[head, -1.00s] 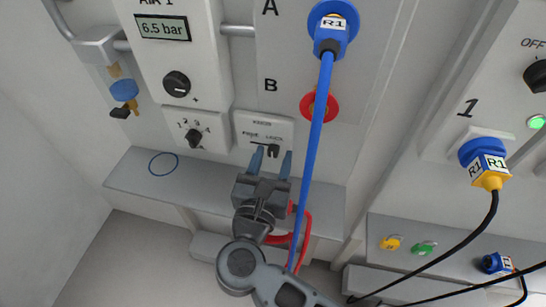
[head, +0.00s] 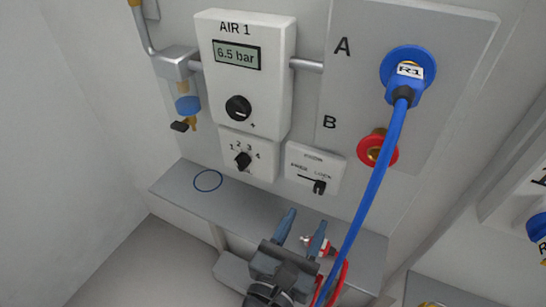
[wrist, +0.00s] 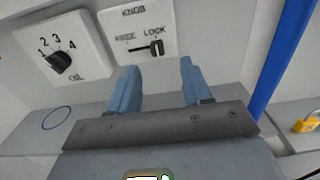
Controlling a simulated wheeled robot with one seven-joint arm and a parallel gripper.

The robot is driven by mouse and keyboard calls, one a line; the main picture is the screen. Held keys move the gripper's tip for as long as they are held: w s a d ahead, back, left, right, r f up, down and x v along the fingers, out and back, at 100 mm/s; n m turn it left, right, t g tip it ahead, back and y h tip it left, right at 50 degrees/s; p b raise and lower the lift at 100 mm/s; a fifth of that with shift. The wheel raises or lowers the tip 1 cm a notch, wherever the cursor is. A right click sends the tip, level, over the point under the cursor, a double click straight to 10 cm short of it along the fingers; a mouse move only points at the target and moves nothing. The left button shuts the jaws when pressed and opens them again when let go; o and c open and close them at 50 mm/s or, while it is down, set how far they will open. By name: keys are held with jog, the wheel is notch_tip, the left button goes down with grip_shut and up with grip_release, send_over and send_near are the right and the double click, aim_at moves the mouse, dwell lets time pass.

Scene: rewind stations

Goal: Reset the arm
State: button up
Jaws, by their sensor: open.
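My gripper (head: 301,229) is open and empty, with two blue fingers apart. In the head view it is in front of the grey ledge, below the KNOB panel (head: 315,167). In the wrist view my gripper (wrist: 155,85) points up at the KNOB panel (wrist: 138,32). The panel's small black slider (head: 319,187) is at the LOCK end of its slot; it also shows in the wrist view (wrist: 157,47), beyond and between the fingertips. Nothing is between the fingers.
A blue hose (head: 368,195) hangs from port A close right of my gripper. A red port B (head: 377,148) is empty. The ledge (head: 235,203) has a blue ring mark (head: 208,181). The AIR 1 unit (head: 243,80) reads 6.5 bar; the OIL dial (wrist: 60,62) is left of the KNOB panel.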

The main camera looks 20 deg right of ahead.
jog(key=s+d+r+n+t+y, duration=0.2)
jog(key=s+d+r+n+t, duration=0.15)
jog(key=s+n, duration=0.5)
jog(key=s+d+r+n+t+y, duration=0.25)
jog(key=s+n+t, duration=0.2)
jog(key=n, duration=0.75)
jog(key=s+n+g+y, duration=0.3)
jog(key=s+n, duration=0.4)
jog(key=n, duration=0.5)
jog(key=s+f+n+g+y+p, duration=0.1)
jog(key=s+n+g+y, duration=0.2)
jog(key=n, duration=0.9)
jog(key=s+d+y, duration=0.1)
jog(key=s+y, duration=0.1)
jog(key=s, duration=0.1)
jog(key=shift+s+f, duration=0.2)
jog(key=shift+s, duration=0.2)
